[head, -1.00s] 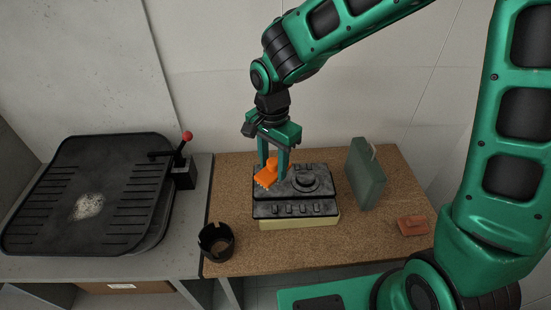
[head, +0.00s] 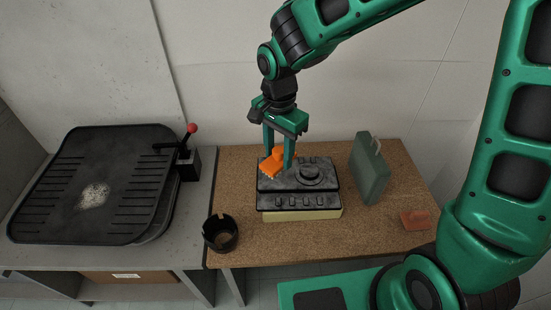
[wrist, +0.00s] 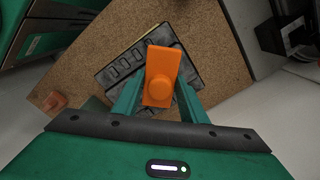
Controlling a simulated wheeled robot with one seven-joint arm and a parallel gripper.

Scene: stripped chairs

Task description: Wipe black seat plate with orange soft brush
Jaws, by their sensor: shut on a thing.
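The black seat plate (head: 135,165) lies at the left on a grey bench, ribbed along its sides, with a pale dusty patch (head: 94,196) near its middle. My gripper (head: 279,163) is shut on the orange soft brush (head: 270,168), over the left part of a black-topped box on the cork table. In the wrist view the orange brush (wrist: 160,75) sits between the green fingers, its round knob facing the camera. Whether the brush touches the box top, I cannot tell. My gripper is well to the right of the seat plate.
The black-topped box (head: 300,202) has a dial and several small switches. A black cup (head: 220,246) stands at the table's front left. A red-knobbed lever (head: 192,129) rises beside the plate's right edge. A green case (head: 370,175) and a dull red block (head: 416,220) are on the right.

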